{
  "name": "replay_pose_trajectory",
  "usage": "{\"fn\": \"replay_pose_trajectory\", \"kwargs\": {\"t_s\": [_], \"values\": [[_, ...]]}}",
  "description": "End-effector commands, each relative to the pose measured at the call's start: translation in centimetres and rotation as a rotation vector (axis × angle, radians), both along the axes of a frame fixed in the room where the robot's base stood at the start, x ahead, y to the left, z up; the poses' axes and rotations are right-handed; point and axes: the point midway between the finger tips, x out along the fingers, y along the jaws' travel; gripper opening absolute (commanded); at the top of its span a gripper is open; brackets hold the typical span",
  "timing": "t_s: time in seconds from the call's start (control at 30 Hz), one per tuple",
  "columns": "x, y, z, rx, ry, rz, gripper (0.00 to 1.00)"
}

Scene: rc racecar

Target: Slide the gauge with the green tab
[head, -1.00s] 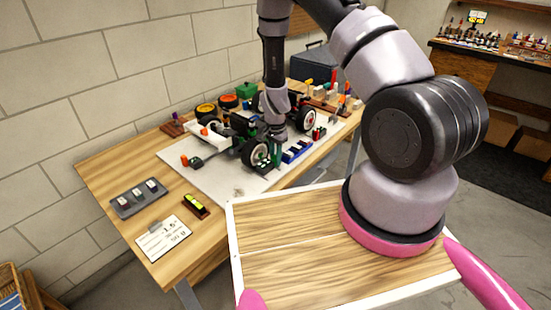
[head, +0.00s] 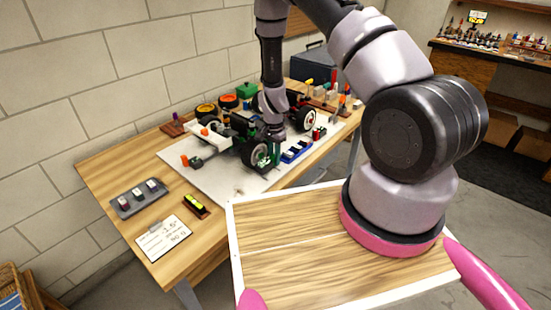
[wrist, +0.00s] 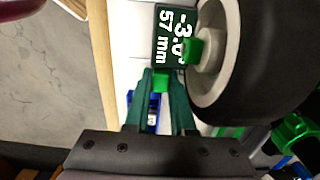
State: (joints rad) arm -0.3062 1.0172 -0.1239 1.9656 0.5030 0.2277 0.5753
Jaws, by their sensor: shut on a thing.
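The gauge (wrist: 166,38) is a dark plate marked "-3.0°" and "57 mm" in white in the wrist view. Its bright green tab (wrist: 161,82) is between the fingertips of my gripper (wrist: 160,90), which is shut on it. The plate reaches the side of the wheel (wrist: 228,55); whether they touch is not clear. The wheel has a black tyre, a pale rim and a green hub nut. In the head view, my gripper (head: 274,152) is low beside the racecar's near wheel (head: 251,149). The gauge is too small to tell apart there.
A blue tray (head: 297,150) stands just right of the gripper. A grey tray (head: 140,198), a yellow-green level (head: 196,205) and a card (head: 164,238) lie at the table's near left. The white mat (head: 225,180) is clear in front of the car.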

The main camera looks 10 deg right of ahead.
Motion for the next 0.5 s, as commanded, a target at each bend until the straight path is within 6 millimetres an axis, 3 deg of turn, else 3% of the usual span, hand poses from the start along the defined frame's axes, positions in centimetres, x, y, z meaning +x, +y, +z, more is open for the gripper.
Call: {"fn": "replay_pose_trajectory", "kwargs": {"t_s": [0.2,0.23,0.3,0.5], "values": [[0.48,0.33,0.15,0.004,-0.009,0.002,0.0],[0.5,0.34,0.15,0.003,-0.01,0.002,0.34],[0.5,0.34,0.15,0.003,-0.01,0.002,0.53],[0.43,0.36,0.11,0.004,-0.008,0.002,0.53]]}}
